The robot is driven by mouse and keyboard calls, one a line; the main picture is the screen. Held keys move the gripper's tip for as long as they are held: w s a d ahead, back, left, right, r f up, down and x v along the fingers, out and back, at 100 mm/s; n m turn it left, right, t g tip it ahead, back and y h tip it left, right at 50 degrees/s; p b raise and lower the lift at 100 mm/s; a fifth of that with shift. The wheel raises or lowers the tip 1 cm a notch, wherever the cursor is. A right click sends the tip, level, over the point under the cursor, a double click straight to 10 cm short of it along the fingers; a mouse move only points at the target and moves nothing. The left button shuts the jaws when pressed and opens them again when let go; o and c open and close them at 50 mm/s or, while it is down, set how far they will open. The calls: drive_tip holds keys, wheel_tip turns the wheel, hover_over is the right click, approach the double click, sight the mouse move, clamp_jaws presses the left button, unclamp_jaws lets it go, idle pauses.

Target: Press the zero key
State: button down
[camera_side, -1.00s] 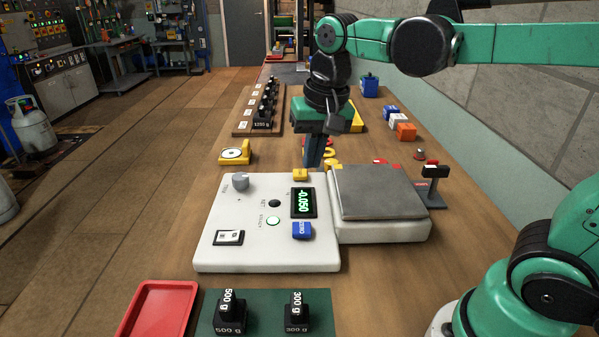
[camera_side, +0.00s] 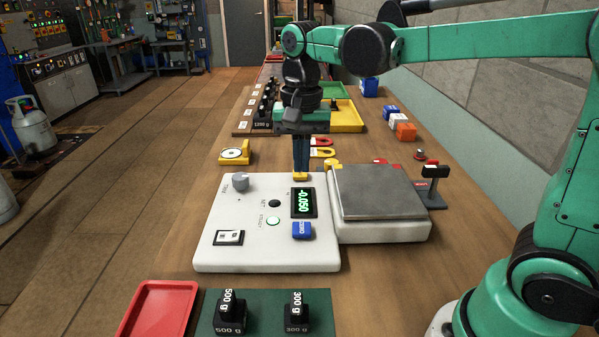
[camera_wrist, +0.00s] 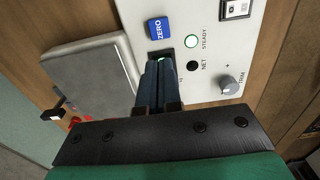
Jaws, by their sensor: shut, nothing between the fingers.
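The blue zero key (camera_side: 302,230) sits on the white scale console (camera_side: 225,252), just in front of the display (camera_side: 304,203), which reads -0.050 in green. It also shows in the wrist view (camera_wrist: 158,27), with ZERO on it. My gripper (camera_side: 301,174) is shut and empty, pointing down over the console's far edge by a yellow key (camera_side: 300,177). I cannot tell whether the fingertips touch that yellow key. In the wrist view my fingers (camera_wrist: 157,65) cover most of the display and hide the yellow key; the zero key lies beyond their tips, uncovered.
The grey weighing plate (camera_side: 378,192) is right of the console and looks empty. A trim knob (camera_side: 240,182), a NET lamp (camera_side: 274,203), a lit STEADY lamp (camera_side: 273,221) and a switch (camera_side: 229,237) are on the console. Black weights (camera_side: 230,311) stand on a green mat in front.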

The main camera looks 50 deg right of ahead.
wheel_tip(320, 180, down, 12)
drive_tip(key=shift+r, duration=0.15)
idle(0.5)
drive_tip(key=shift+f, duration=0.95)
drive_tip(key=shift+r, duration=0.1)
wheel_tip(320, 180, up, 14)
idle(0.6)
drive_tip(key=n+t, duration=0.7)
drive_tip(key=n, duration=0.2)
approach(301, 227)
drive_tip(key=r, duration=0.3)
drive_tip(key=shift+s+d, duration=0.3)
drive_tip(key=shift+d, duration=0.05)
